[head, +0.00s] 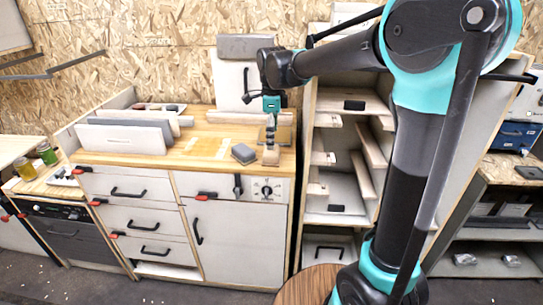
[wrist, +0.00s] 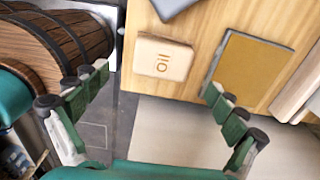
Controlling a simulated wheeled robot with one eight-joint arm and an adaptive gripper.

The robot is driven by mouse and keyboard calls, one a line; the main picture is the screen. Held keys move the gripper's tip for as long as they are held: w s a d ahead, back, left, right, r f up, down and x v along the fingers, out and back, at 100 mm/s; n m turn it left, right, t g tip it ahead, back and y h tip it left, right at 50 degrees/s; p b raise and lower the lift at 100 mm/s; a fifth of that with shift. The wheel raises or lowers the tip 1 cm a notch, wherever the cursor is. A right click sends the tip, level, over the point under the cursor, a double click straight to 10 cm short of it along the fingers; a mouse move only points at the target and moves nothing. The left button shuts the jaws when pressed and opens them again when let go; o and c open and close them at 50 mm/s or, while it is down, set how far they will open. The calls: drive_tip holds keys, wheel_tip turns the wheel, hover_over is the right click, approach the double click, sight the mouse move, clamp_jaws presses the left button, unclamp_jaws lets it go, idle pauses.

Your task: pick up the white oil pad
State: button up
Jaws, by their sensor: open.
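The white oil pad (wrist: 162,58) is a small pale block with rounded corners and "oil" marked on its top. It lies flat on the wooden counter near the front edge, and it also shows in the head view (head: 271,157). My gripper (wrist: 156,78) is open and empty. It points down above the counter with its fingers spread wide, one to the left and one to the right of the pad in the wrist view. In the head view, my gripper (head: 271,132) appears just above the pad. I see no contact with it.
A grey block (head: 244,153) lies left of the pad. A tan panel (wrist: 252,72) lies to its right in the wrist view. Pale upright boards (head: 125,138) stand on the counter's left. A wooden barrel (wrist: 62,35) and an open shelf (head: 352,125) are nearby.

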drive_tip(key=shift+w+a+f, duration=0.1)
drive_tip(key=shift+f, duration=1.4)
drive_tip(key=shift+w+a+f, duration=0.1)
drive_tip(key=shift+f, duration=1.35)
drive_tip(key=shift+c, duration=0.3)
drive_tip(key=c, duration=1.3)
drive_tip(key=shift+r, duration=0.15)
wheel_tip(320, 180, up, 20)
drive_tip(key=shift+f, duration=0.1)
